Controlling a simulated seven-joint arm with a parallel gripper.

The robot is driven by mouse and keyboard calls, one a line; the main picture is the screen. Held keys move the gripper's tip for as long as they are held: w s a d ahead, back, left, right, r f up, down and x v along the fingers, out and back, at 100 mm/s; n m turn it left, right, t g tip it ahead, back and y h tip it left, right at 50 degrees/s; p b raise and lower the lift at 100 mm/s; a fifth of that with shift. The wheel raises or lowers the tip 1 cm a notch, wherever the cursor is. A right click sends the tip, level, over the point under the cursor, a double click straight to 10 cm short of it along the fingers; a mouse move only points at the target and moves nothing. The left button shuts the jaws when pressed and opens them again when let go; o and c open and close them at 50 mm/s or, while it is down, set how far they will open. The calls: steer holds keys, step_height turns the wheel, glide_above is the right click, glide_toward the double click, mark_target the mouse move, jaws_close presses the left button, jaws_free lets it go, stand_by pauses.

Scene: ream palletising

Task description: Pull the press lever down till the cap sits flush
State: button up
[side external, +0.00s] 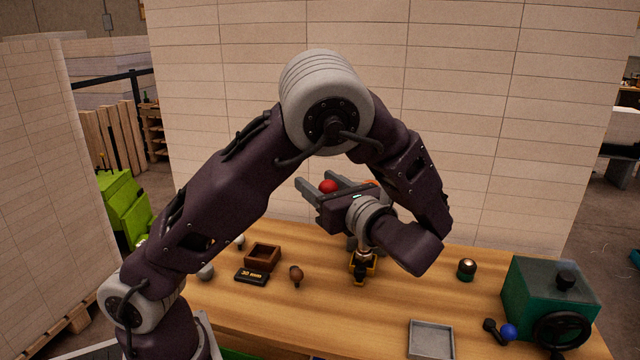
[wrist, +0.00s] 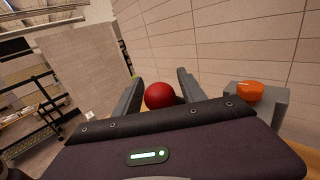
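A red ball (side external: 327,186), which looks like the lever's knob, sits between the two fingers of my gripper (side external: 322,184). In the wrist view the red ball (wrist: 160,95) shows between the spread fingers (wrist: 159,82), with a small gap on the right finger's side. My gripper looks open around the ball. An orange rounded piece (wrist: 250,91), perhaps the cap, lies on top of a grey block (wrist: 272,101) at the right. In the side view only a sliver of orange (side external: 372,183) shows behind my gripper. The lever's shaft and most of the press are hidden.
On the wooden table (side external: 330,318) are a brown open box (side external: 263,257), a black label block (side external: 251,277), a brown knob (side external: 296,273), a dark-topped dome (side external: 467,269), a grey tray (side external: 431,342) and a green machine (side external: 540,300) with a handwheel. A panelled wall (side external: 480,110) stands behind.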

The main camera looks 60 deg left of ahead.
jaws_close()
stand_by(1.2)
